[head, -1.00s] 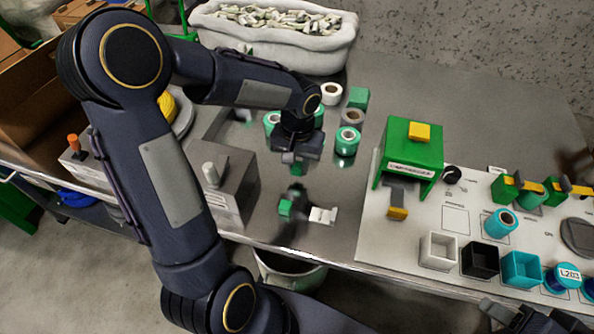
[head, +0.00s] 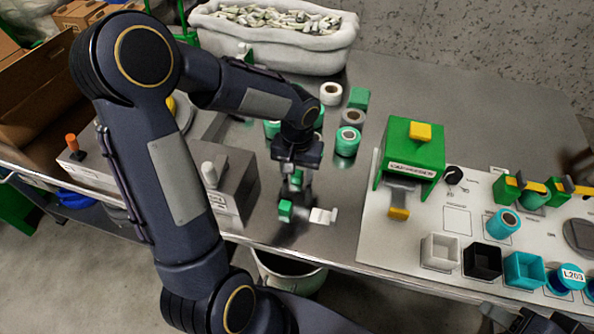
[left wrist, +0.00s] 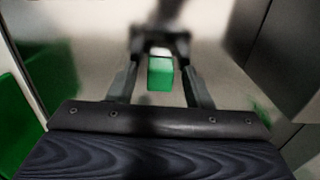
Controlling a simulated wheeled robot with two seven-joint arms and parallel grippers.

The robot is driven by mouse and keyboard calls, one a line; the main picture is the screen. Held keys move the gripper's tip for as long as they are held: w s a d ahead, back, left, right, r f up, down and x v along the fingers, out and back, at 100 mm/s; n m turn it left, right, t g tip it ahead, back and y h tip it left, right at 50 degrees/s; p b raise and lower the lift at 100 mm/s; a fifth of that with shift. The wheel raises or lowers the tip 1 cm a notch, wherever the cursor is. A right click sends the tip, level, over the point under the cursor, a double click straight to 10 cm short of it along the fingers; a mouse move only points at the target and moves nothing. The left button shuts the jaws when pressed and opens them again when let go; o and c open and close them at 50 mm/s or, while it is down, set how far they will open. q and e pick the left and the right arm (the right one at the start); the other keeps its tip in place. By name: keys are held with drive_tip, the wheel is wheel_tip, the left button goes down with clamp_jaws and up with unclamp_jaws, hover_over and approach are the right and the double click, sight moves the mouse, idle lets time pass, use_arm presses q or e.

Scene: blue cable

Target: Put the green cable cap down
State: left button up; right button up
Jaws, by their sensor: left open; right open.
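My left gripper (head: 297,188) is open just above the metal table, near its front edge. A small green block (head: 285,210), apparently the green cable cap, sits below and slightly left of the fingers, beside a dark part. In the left wrist view a green block (left wrist: 160,73) with a white top shows between the spread fingers (left wrist: 160,88); I cannot tell whether they touch it. More green shows between the fingers in the head view, partly hidden. A white piece (head: 323,216) lies just to the right. My right gripper (head: 510,320) is partly visible at the bottom right edge.
A grey box (head: 230,180) stands close left of the left gripper. Green and white spools (head: 347,141) stand behind it. A green press-like fixture (head: 410,150) and a white board (head: 450,205) with several cups are to the right. A bin (head: 290,275) is below the table edge.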

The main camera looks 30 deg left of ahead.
sight(297, 174)
use_arm(q)
drive_tip(key=shift+r, duration=0.3)
wheel_tip(297, 174, up, 11)
drive_tip(key=p, duration=0.3)
drive_tip(key=s+d+r+t+h, duration=0.1)
drive_tip(key=s+d+t+h, duration=0.1)
drive_tip(key=s, duration=0.6)
drive_tip(key=s+d+r+m+t+h, duration=0.1)
drive_tip(key=s+d+r+t, duration=0.1)
drive_tip(key=s, duration=0.7)
drive_tip(key=shift+r+t+h, duration=0.2)
drive_tip(key=shift+t+h, duration=0.2)
drive_tip(key=shift+t, duration=0.4)
wheel_tip(297, 174, up, 11)
drive_tip(key=p, duration=1)
